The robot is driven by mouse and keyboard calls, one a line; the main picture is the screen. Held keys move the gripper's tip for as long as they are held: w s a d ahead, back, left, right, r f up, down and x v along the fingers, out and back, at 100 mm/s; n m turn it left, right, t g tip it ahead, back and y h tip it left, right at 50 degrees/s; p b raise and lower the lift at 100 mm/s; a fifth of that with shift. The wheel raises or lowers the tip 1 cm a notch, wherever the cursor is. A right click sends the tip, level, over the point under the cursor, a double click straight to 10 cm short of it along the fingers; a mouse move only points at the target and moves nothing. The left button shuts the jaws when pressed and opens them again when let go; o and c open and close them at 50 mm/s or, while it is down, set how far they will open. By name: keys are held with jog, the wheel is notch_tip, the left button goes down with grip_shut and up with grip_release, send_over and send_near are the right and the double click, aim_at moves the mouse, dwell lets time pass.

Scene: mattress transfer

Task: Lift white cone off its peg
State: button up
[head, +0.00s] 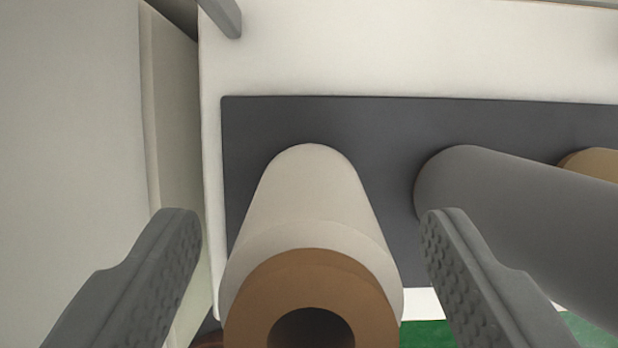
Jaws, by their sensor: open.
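The white cone (307,192) stands out from a dark grey panel (380,122) in the head view, its near end facing me. A brown ring-shaped end (260,300) with a dark round hole shows at the near end of the cone. My gripper (310,225) is open, with one grey finger to the left of the cone and the other to its right. Gaps show between both fingers and the cone, so they do not appear to touch it. The peg itself cannot be made out.
A grey cylinder (530,210) stands to the right of the cone, close to my right finger. A tan object (597,163) shows partly behind it. A pale wall-like surface (70,150) fills the left side. Green (428,333) shows at the bottom right.

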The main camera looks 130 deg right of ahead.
jog(key=shift+x, duration=0.75)
grip_shut()
notch_tip(320, 180, up, 10)
dwell(0.3)
